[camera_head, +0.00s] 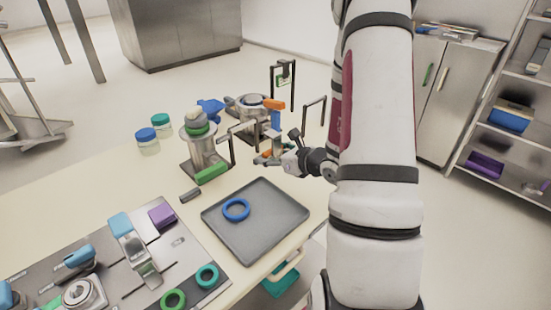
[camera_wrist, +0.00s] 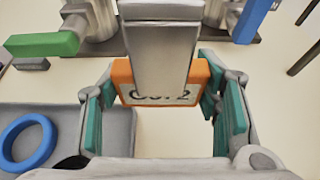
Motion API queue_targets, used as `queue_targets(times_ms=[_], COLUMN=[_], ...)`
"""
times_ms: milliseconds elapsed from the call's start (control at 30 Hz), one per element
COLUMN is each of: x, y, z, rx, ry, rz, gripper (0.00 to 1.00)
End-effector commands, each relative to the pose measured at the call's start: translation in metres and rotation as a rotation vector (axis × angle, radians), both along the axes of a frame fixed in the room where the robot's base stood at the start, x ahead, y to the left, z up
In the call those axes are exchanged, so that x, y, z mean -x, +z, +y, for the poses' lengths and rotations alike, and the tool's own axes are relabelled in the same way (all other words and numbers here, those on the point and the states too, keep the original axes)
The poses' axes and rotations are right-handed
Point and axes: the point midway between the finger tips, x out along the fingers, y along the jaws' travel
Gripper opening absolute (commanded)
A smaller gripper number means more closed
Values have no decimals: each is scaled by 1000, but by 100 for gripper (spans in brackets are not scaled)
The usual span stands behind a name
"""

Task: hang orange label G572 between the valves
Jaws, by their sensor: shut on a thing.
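My gripper (camera_head: 270,157) reaches in from the right among the valve fittings on the table. In the wrist view its teal-padded fingers (camera_wrist: 160,100) are shut on the orange label (camera_wrist: 160,97). Dark lettering on the label is partly covered, so I cannot read it in full. A grey metal piece (camera_wrist: 160,55) overlaps the label's middle; I cannot tell whether they touch. One valve with a green handle (camera_head: 211,172) stands left of my gripper. Another fitting with an orange handle (camera_head: 275,104) stands just behind it. The green handle also shows in the wrist view (camera_wrist: 42,45).
A grey tray (camera_head: 262,235) holding a blue ring (camera_head: 236,209) lies in front of the valves. A fixture board (camera_head: 190,262) with teal and green rings is at the lower left. Two lidded jars (camera_head: 147,142) stand at the back left. Thin black posts (camera_head: 271,88) rise near the valves.

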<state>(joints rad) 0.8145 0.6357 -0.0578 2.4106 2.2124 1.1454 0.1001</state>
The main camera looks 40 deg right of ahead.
Motion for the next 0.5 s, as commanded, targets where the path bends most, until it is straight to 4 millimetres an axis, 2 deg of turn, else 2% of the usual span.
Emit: queue_targets(times_ms=[500], x=[-39], y=[0], z=[2], rx=[1], ry=[3], rz=[-1], gripper=[35])
